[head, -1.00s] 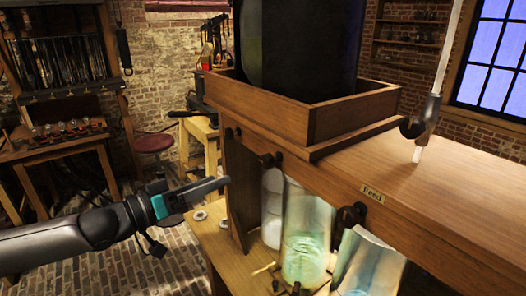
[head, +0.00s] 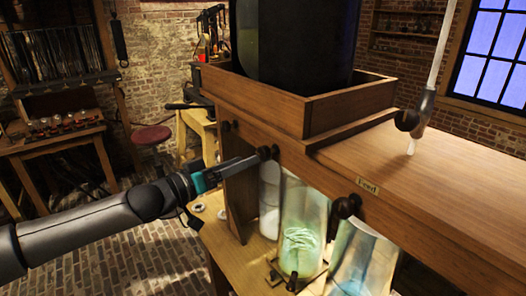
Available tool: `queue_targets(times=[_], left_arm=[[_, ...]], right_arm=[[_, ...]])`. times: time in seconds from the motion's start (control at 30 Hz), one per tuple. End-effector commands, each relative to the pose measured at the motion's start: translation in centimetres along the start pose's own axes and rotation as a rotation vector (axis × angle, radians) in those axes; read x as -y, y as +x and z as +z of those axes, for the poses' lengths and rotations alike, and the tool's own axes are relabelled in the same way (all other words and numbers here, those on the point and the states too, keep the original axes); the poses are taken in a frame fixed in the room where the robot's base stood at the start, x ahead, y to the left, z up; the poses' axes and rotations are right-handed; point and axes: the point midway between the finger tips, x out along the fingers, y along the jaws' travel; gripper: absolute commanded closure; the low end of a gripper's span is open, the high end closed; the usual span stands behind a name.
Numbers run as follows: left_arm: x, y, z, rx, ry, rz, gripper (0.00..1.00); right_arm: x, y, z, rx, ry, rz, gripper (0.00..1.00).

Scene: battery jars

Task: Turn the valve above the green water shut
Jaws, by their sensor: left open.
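The glass jar of green water (head: 303,228) stands under the wooden trough, with pale green swirls inside. A dark round valve knob (head: 268,153) sticks out of the trough's front board above it and slightly left. My left gripper (head: 254,159) is open, its fingers pointing right with the tips at this knob. I cannot tell whether they touch it or are around it. My right gripper is not in view.
Other dark knobs (head: 345,206) sit along the same board (head: 400,232). A whitish jar (head: 269,200) and a bluish jar (head: 364,262) flank the green one. A large dark tank (head: 300,45) stands in a wooden tray (head: 350,103) above.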

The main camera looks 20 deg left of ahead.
Motion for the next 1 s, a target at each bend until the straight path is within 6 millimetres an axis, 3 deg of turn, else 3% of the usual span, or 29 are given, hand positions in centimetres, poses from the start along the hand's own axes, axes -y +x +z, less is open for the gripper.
queue_targets(times=[0.3, 0.5, 0.9, 1.0], left_arm=[[-0.1, 4.6, -0.1, -0.001, 0.000, 0.001, 0.24], [0.0, 6.5, -0.1, 0.000, 0.000, 0.000, 0.24], [0.0, 7.1, 0.0, 0.001, 0.000, 0.000, 0.24], [0.0, 7.1, 0.0, 0.001, 0.000, 0.000, 0.33]], right_arm=[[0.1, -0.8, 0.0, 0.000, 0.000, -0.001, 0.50], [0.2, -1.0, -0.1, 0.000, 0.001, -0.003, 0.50], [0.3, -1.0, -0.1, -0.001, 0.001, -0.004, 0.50], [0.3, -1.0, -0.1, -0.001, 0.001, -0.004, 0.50]])
